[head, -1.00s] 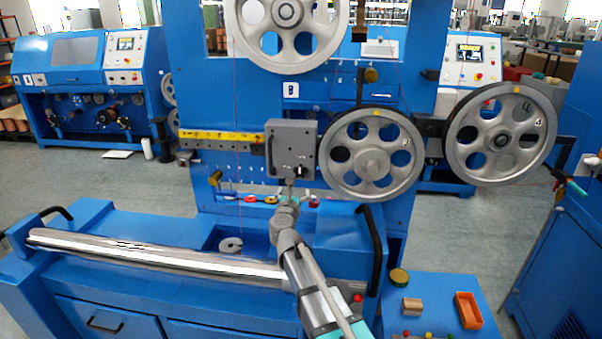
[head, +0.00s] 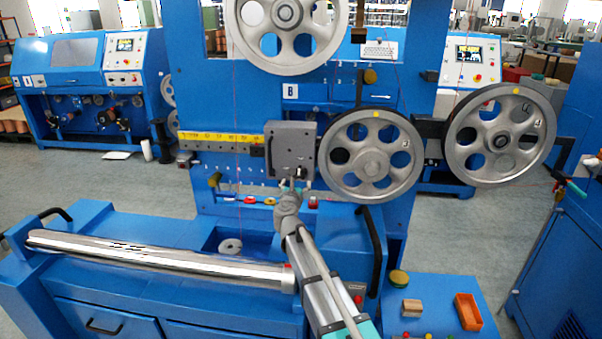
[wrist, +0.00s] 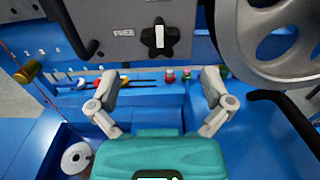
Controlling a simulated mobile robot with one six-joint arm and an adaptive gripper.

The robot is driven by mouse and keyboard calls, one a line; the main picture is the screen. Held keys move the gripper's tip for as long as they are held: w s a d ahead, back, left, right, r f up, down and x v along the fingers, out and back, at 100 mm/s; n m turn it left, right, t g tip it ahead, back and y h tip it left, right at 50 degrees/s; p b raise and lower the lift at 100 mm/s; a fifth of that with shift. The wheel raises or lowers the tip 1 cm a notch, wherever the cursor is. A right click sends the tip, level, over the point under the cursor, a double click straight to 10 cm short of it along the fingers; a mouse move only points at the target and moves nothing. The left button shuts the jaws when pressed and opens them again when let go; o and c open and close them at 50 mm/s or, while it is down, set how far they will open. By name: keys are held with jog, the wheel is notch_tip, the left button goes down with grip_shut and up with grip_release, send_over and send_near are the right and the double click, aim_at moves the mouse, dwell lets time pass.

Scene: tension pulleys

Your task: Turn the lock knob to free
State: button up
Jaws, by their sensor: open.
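The lock knob (wrist: 160,40) is a black star-shaped knob with a white pointer line, on the front of a grey box. The line stands about upright in the wrist view. A "FREE" label (wrist: 124,33) is to its left. In the head view the knob (head: 301,172) is small and dark on the lower right of the grey box (head: 283,140). My gripper (wrist: 162,80) is open and empty, its two fingers spread below and to both sides of the knob, apart from it. In the head view my gripper (head: 291,183) is at the box's lower edge.
A spoked pulley wheel (head: 371,155) is close to the right of the box, and another wheel (head: 285,30) is above. A yellow scale rail (head: 215,139) runs left. Below are a rack with small coloured items (head: 270,201) and a shiny roller (head: 150,258).

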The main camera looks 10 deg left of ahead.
aim_at(300, 172)
jog(key=w, duration=0.8)
jog(key=shift+d, duration=0.15)
jog(key=c, duration=1.1)
jog(key=shift+d, duration=0.1)
